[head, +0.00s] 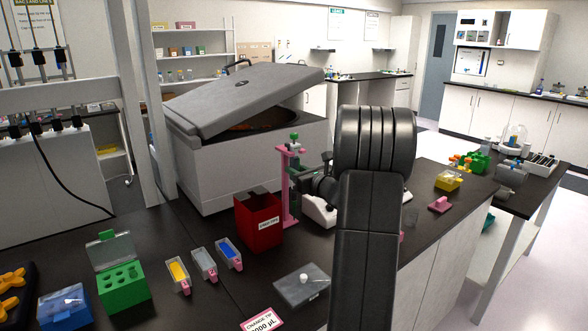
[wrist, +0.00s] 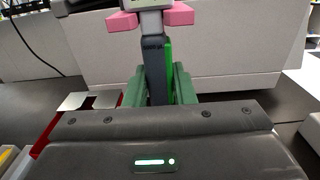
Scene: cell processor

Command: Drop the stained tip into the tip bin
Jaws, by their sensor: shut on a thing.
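My gripper (wrist: 158,88) has green fingers and is shut on a pipette (wrist: 154,62) with a dark grey and green body. In the head view my gripper (head: 297,175) is small and partly hidden by my arm, close to the pink stand (head: 285,190). Pink prongs of the stand (wrist: 180,14) show on both sides of the pipette's head in the wrist view. I cannot tell whether they touch it. The red tip bin (head: 258,222) with a white label stands just left of the stand. Its edge (wrist: 48,136) shows at the wrist view's lower left. The stained tip is not visible.
A large grey centrifuge (head: 245,150) with a raised lid stands behind the bin. Small trays (head: 203,264), a green tube rack (head: 122,287) and a grey flat box (head: 302,285) lie in front. Dark counter is clear between them.

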